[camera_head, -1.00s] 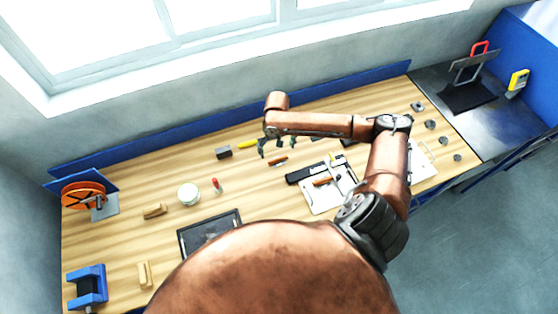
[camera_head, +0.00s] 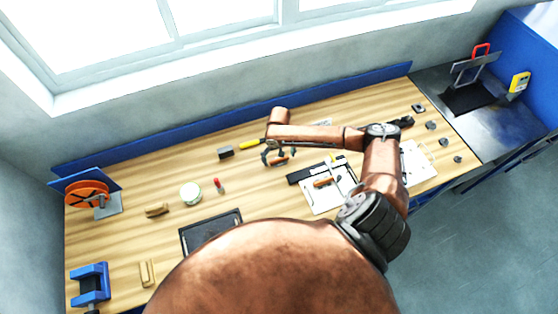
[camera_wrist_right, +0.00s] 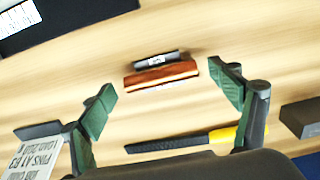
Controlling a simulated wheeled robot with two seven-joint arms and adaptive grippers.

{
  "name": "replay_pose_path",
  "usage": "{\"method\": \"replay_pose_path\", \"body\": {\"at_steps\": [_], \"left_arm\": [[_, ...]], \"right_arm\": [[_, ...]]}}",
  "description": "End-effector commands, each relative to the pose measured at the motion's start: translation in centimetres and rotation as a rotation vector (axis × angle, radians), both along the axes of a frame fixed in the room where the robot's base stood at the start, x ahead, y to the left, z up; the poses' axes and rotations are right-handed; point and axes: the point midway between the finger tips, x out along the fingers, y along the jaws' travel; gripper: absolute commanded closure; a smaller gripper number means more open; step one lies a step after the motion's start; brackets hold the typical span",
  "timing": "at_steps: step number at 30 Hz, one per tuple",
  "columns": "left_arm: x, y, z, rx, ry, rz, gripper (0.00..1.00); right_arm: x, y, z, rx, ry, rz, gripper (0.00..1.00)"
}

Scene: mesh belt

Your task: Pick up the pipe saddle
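My right gripper (camera_head: 279,157) is open and empty, low over the workbench at the back middle. In the right wrist view its green fingertips (camera_wrist_right: 163,94) stand wide apart. A reddish-brown bar (camera_wrist_right: 160,77) lies on the wood between and just beyond them, with a small dark cylinder (camera_wrist_right: 156,59) along its far side. In the head view the bar (camera_head: 278,161) shows beneath the gripper, partly hidden. No finger visibly touches it. I cannot tell for sure which piece is the pipe saddle. My left gripper is not in view.
To the right are a white board (camera_head: 320,202) and several small dark parts (camera_head: 431,125).

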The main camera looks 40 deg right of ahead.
Motion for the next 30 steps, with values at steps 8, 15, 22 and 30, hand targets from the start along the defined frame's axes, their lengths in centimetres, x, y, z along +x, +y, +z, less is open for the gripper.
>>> {"method": "replay_pose_path", "body": {"at_steps": [8, 15, 22, 30], "left_arm": [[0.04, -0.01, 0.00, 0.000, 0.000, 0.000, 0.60], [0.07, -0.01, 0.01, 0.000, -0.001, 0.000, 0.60], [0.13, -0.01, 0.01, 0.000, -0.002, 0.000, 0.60], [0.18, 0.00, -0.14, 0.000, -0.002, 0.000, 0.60]], "right_arm": [[-0.01, -0.02, 0.03, 0.000, 0.000, 0.000, 0.38], [0.00, -0.03, 0.04, 0.000, 0.000, 0.000, 0.54], [0.05, -0.05, 0.08, 0.000, -0.001, -0.001, 0.65], [0.10, -0.07, 0.47, -0.001, -0.002, -0.001, 0.65]]}}
